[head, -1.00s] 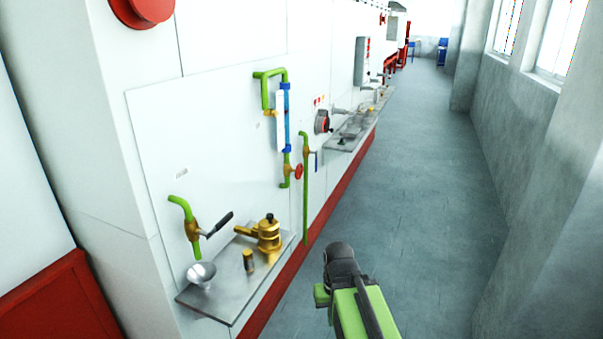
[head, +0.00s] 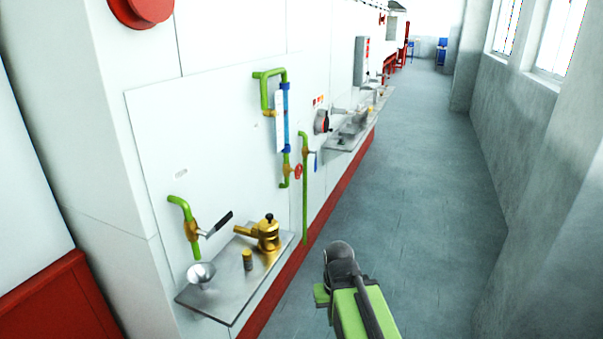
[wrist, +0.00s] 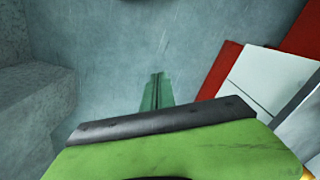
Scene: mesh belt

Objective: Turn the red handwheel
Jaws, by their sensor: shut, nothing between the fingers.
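The small red handwheel (head: 298,171) is on the green and blue pipework on the white wall panel, left of centre in the head view. It sits low on the pipe, below the blue section. My gripper shows in the wrist view as two greenish fingers (wrist: 155,92) pressed together, with nothing between them, above the grey floor. The handwheel does not show in the wrist view. In the head view my green and dark arm is at the bottom, over the aisle floor and well apart from the handwheel. My fingertips cannot be made out there.
A metal shelf (head: 215,299) with a funnel (head: 200,274) and a brass pot (head: 267,234) juts from the wall, left of my arm. The aisle floor (head: 420,190) is clear, bounded by a concrete wall on the right.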

